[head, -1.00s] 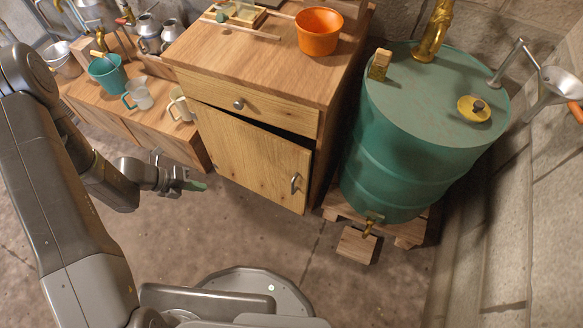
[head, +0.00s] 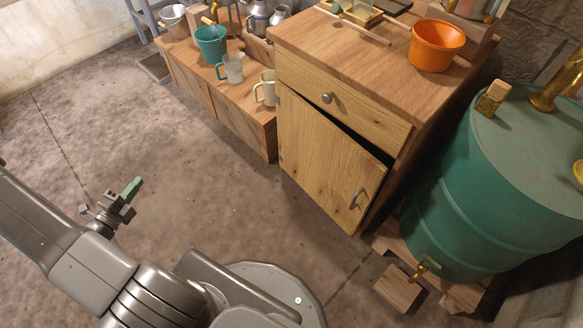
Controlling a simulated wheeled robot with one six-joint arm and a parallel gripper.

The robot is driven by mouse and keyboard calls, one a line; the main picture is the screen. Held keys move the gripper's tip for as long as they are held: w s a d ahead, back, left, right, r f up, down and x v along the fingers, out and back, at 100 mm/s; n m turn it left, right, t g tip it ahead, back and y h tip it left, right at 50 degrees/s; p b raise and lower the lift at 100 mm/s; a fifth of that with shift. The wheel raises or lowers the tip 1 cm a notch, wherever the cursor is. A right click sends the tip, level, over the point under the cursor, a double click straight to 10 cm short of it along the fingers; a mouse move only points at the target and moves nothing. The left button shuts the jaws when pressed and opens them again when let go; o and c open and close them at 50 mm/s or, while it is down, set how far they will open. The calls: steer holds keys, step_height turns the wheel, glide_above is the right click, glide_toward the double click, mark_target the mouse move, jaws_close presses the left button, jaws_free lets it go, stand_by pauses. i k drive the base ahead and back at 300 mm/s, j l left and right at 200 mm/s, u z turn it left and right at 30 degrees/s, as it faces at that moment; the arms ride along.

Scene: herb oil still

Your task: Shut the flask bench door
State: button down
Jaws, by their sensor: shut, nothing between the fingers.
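The flask bench door (head: 318,160) is the light wooden door below the drawer (head: 335,102) of the wooden bench. It stands slightly ajar, with a dark gap along its top that widens to the right. Its metal handle (head: 357,198) is near the right edge, and its hinge side is on the left. My gripper (head: 134,187), with green fingertips, is shut and empty. It is over the bare floor in the left of the head view, well apart from the door.
A green drum (head: 490,190) on a wooden stand (head: 462,298) is right of the bench, with a small wooden block (head: 398,289) in front. A low wooden bench (head: 200,92) with jugs and a teal bucket (head: 211,45) is to the left. The floor (head: 200,200) before the door is clear.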

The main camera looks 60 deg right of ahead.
mark_target(341, 177)
steer(key=i+j+z, duration=0.15)
steer(key=z, duration=2.3)
